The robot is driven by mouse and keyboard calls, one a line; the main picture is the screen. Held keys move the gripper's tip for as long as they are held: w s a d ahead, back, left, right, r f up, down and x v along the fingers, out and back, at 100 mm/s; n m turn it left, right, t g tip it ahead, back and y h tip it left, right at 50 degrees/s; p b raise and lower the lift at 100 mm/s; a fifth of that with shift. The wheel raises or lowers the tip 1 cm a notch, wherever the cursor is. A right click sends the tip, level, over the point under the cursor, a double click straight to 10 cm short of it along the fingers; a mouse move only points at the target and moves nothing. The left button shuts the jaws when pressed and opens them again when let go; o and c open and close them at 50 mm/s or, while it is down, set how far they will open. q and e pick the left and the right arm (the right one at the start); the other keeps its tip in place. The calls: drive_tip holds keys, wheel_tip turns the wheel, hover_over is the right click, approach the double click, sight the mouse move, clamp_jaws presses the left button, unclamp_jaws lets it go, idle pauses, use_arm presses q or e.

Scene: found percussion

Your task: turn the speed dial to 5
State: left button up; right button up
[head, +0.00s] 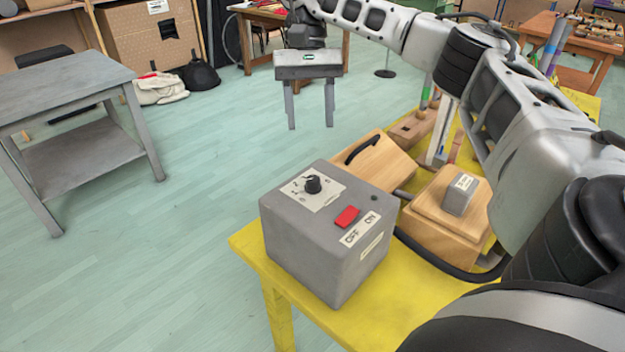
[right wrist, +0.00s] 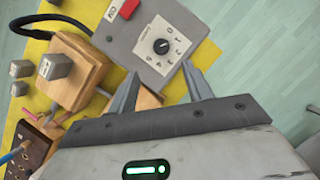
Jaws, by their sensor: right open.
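A grey control box (head: 318,250) stands on a yellow table in the head view. The speed dial (head: 313,184) is a black knob on a white numbered plate on its top. It also shows in the right wrist view (right wrist: 161,46); I cannot clearly read its setting. My right gripper (head: 310,122) is open and empty, pointing down, beyond the box in the head view. In the right wrist view its two fingertips (right wrist: 160,72) are spread, with the dial just ahead between their lines, apart from them. My left gripper is out of view.
A red switch (head: 347,216) with OFF and ON labels is on the same box top. Wooden blocks (head: 446,215) with a grey piece, and a black cable, sit to the right on the yellow table (head: 252,245). A grey table (head: 65,75) stands at left; the floor between is clear.

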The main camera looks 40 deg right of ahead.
sight(313, 178)
drive_tip(key=b+x, duration=0.1)
drive_tip(key=x, duration=0.9)
drive_tip(key=shift+a+f, duration=0.1)
drive_tip(key=shift+f, duration=0.25)
drive_tip(key=c, duration=1)
